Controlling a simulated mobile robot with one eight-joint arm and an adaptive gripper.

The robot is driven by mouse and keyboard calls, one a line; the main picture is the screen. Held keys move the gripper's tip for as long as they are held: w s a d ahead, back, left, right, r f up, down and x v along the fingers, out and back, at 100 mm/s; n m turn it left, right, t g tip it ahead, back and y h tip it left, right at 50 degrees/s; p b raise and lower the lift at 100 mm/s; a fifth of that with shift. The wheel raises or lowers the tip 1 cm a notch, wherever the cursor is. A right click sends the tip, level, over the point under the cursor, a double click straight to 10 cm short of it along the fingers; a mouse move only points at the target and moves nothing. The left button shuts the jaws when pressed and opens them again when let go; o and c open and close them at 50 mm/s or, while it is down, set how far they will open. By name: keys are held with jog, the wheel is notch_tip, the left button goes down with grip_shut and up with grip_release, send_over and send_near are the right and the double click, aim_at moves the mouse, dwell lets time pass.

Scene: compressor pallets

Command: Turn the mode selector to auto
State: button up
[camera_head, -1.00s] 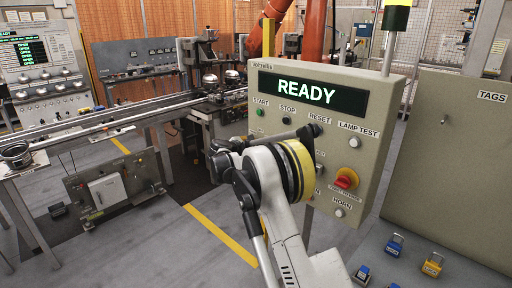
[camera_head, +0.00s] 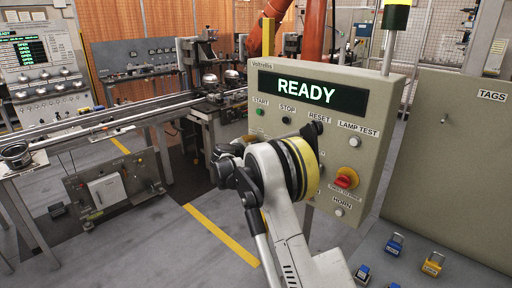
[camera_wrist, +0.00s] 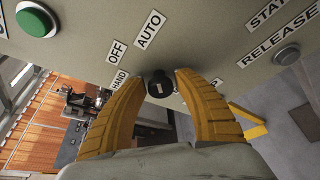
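The mode selector (camera_wrist: 160,87) is a small black knob with a white mark on the panel face, in the middle of the wrist view. The labels HAND (camera_wrist: 119,79), OFF (camera_wrist: 116,51) and AUTO (camera_wrist: 149,30) stand around its left and upper side. I cannot tell surely which label the mark points to. My gripper (camera_wrist: 158,76) has its yellow fingers apart, one on each side of the knob, with small gaps showing. In the head view my wrist covers the selector and the fingers.
The control panel (camera_head: 376,100) has a READY display (camera_head: 312,92), START (camera_head: 260,111) and STOP (camera_head: 286,120) buttons, a lamp test button (camera_head: 354,142) and a red-yellow emergency stop (camera_head: 346,178). A tags board (camera_head: 455,160) and padlocks (camera_head: 432,264) are at right.

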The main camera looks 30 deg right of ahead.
jog(key=shift+o, duration=0.7)
jog(key=v, duration=1.2)
